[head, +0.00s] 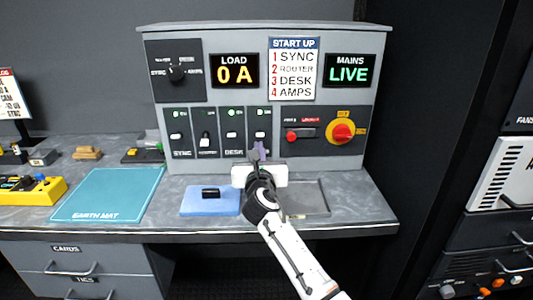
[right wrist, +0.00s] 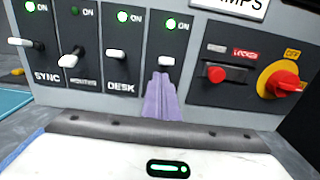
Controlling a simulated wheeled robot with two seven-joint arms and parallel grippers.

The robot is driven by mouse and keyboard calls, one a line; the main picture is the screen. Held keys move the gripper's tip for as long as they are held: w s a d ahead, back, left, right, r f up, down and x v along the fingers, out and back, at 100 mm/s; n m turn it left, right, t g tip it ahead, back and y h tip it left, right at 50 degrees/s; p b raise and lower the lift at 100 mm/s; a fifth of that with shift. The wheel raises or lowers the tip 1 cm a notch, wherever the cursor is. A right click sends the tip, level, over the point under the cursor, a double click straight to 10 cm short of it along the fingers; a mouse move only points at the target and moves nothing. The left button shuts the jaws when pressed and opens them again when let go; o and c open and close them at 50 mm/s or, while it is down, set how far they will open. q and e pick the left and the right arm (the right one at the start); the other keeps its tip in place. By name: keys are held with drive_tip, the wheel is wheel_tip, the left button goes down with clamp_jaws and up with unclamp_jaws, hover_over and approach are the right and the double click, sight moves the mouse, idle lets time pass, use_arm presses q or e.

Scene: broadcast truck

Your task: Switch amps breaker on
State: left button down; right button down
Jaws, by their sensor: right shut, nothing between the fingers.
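The amps breaker is the fourth and rightmost in the breaker row; its white lever (head: 260,135) also shows in the right wrist view (right wrist: 166,62). A green lamp (right wrist: 170,24) is lit above it, marked ON. My right gripper (head: 257,152) is shut and empty, its purple fingertips (right wrist: 160,86) just below that lever; I cannot tell whether they touch it. The gripper hides the breaker's name label. The sync lever (right wrist: 18,41) and desk lever (right wrist: 116,54) have lit green lamps. The second breaker's lever (right wrist: 72,57) sits lower, its lamp dark. My left gripper is not in view.
The load display (head: 235,71) reads 0 A and the mains display (head: 348,71) reads LIVE. A red rotary switch (head: 342,133) is right of the breakers. A blue pad (head: 208,203) with a black item and a grey tray (head: 312,197) lie on the bench below.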

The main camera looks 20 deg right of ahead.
drive_tip(key=f, duration=0.1)
drive_tip(key=s+f+b, duration=0.1)
drive_tip(key=s, duration=0.1)
drive_tip(key=shift+s+a+f, duration=0.2)
drive_tip(key=shift+a+f, duration=0.05)
drive_tip(key=shift+f, duration=0.15)
drive_tip(key=s+a+r+p, duration=0.2)
drive_tip(key=s+r, duration=0.4)
drive_tip(key=s, duration=0.1)
drive_tip(key=shift+a, duration=0.35)
